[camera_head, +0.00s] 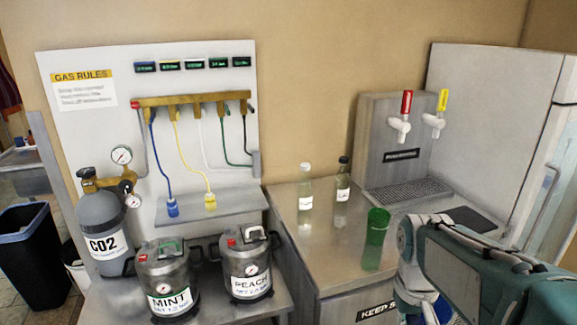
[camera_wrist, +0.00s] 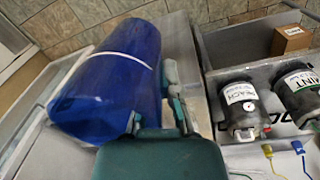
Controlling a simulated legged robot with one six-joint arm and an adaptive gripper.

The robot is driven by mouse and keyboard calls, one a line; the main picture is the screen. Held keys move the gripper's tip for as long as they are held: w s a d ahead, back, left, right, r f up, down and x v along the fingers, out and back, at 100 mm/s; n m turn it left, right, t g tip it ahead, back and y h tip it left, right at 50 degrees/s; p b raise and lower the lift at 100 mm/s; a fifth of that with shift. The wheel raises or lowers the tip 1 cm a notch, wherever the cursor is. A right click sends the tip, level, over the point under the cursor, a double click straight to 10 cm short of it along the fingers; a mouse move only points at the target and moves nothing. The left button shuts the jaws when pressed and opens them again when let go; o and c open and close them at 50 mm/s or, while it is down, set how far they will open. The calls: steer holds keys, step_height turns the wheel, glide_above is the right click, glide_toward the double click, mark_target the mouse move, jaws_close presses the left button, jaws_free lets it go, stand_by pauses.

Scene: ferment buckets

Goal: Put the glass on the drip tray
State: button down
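In the head view a green translucent glass (camera_head: 377,227) stands upright on the steel counter, its reflection below it. My gripper (camera_head: 405,240) is just right of it, partly hidden by my arm. In the wrist view a large blue translucent cylinder (camera_wrist: 112,80) fills the left, close to my gripper (camera_wrist: 153,98). The slotted drip tray (camera_head: 405,192) lies bare below the taps, behind the glass.
A tap tower (camera_head: 392,140) with red and yellow handles stands behind the tray. Two bottles, one clear (camera_head: 305,190) and one dark-capped (camera_head: 343,180), stand left of the tray. A dark mat (camera_head: 468,219) lies right of it. Steel kegs labelled MINT (camera_head: 168,280) and PEACH (camera_head: 246,262) stand left.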

steer(key=w+a+f, duration=0.2)
steer(key=w+f, duration=0.7)
steer(key=f, duration=0.3)
steer(key=w+a+f, duration=0.3)
steer(key=w+f, duration=0.6)
steer(key=f, duration=0.3)
steer(key=shift+a, duration=0.1)
